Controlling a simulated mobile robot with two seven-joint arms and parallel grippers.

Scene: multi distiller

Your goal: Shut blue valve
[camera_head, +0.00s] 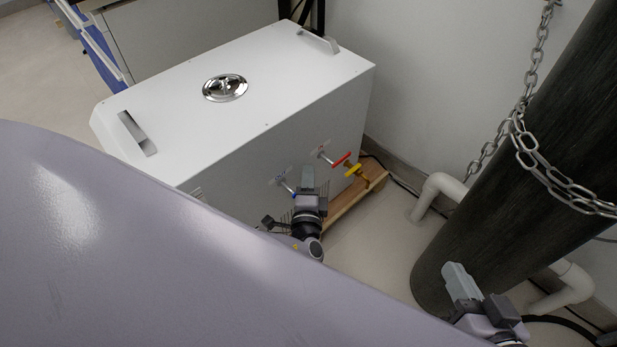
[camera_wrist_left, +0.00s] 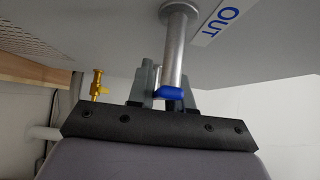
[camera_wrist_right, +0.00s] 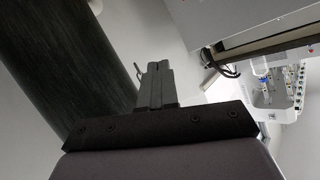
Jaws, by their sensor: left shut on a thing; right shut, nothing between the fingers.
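The blue valve (camera_head: 287,186) is on a metal pipe coming out of the front of the white distiller (camera_head: 250,155). In the left wrist view its blue handle (camera_wrist_left: 170,92) shows at the pipe's end, beside an "OUT" label. My left gripper (camera_head: 308,179) is at this valve; in its wrist view the fingers (camera_wrist_left: 166,72) stand on either side of the pipe and valve body, shut on the valve. The exact contact is partly hidden. My right gripper (camera_head: 455,277) is shut and empty at the lower right, far from the valve; its fingers are together in the right wrist view (camera_wrist_right: 157,84).
A red valve (camera_head: 341,159) and a yellow valve (camera_head: 354,170) are to the right of the blue one. A dark cylinder (camera_head: 500,170) with a chain (camera_head: 545,165) stands at the right, close to my right gripper. White pipes (camera_head: 436,190) run along the wall.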

